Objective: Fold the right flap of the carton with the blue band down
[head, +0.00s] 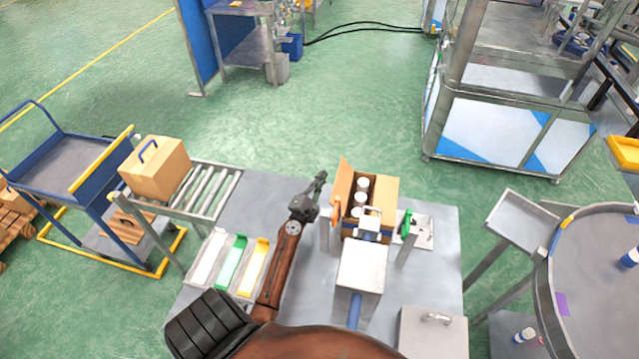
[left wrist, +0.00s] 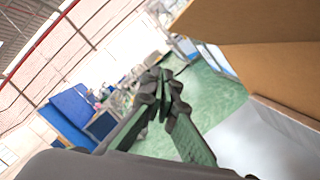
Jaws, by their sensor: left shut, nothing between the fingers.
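The open brown carton (head: 387,220) stands on the grey table, with white-capped cans (head: 361,198) showing inside. Its left flap (head: 343,183) stands up. A cardboard panel (head: 386,190), which looks like the right flap, lies across the right part of the opening. A little blue shows low on the carton's front, partly hidden by the fixture. My left gripper (head: 318,183) is shut and empty, just left of the raised flap and apart from it. In the left wrist view its fingertips (left wrist: 165,82) are together, with carton cardboard (left wrist: 255,22) at upper right. My right gripper is not in view.
A metal fixture (head: 361,268) stands before the carton, with orange (head: 336,211) and green (head: 406,224) parts beside it. White, green and yellow trays (head: 231,262) lie left of my arm. A closed carton (head: 155,168) sits on the roller conveyor (head: 208,192).

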